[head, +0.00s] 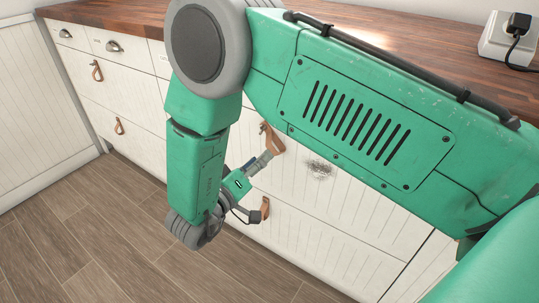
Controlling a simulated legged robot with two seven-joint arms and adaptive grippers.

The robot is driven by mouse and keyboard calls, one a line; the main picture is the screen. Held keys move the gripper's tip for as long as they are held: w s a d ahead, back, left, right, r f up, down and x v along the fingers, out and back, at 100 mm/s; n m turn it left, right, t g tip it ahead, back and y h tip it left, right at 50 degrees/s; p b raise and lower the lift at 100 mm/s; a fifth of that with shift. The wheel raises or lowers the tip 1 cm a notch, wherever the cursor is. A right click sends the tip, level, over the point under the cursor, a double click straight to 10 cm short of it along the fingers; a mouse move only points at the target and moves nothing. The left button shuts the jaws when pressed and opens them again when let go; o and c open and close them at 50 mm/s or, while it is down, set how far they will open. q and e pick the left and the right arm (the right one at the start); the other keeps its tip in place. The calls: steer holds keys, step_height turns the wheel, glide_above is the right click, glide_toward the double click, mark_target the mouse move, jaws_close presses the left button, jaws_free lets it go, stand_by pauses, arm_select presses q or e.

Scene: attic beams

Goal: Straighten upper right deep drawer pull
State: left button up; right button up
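The upper right deep drawer pull (273,140) is a brown leather loop on a white drawer front. It sits tilted, its lower end swung to the right, with a small metal fitting at its upper left. My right gripper (265,158) is just below and left of the pull, with its grey fingertips close to the loop's lower edge. I cannot tell whether they touch it or how far apart the fingers are. My arm hides part of the drawer front. My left gripper is not in view.
Other leather pulls are at upper left (97,70), lower left (119,127) and lower right (265,208). Small top drawers have metal cup handles (114,47). A wooden counter (400,40) holds a socket box (508,38). The plank floor (90,230) is clear.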

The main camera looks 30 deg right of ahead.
mark_target(279, 143)
steer(key=b+x, duration=0.1)
steer(key=x, duration=0.4)
steer(key=shift+d+f, duration=0.1)
steer(key=shift+d, duration=0.2)
steer(key=shift+a, duration=0.15)
